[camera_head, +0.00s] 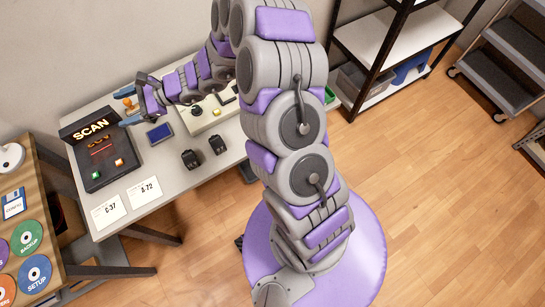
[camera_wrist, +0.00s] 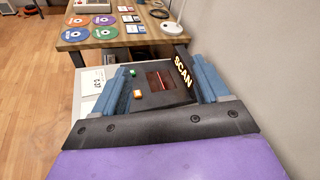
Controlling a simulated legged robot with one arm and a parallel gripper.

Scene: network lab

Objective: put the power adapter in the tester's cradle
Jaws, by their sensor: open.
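Two small black blocks, which look like power adapters, stand on the white table: one on the left (camera_head: 190,159) and one on the right (camera_head: 217,145). My gripper (camera_head: 128,106) is open over the back of the table, to their left and apart from both. In the wrist view my gripper (camera_wrist: 159,68) has nothing between its blue fingers, and no adapter shows there. A beige device (camera_head: 212,115) with a black knob, perhaps the tester, lies behind the adapters, partly hidden by my arm. I cannot make out a cradle on it.
A black SCAN box (camera_head: 100,153) with green and orange buttons stands at the table's left; it shows ahead in the wrist view (camera_wrist: 152,99). Cards C-37 (camera_head: 109,210) and A-72 (camera_head: 145,190) lie at the front. A small blue-screened item (camera_head: 159,133) lies nearby. A wooden table (camera_head: 42,213) holds discs.

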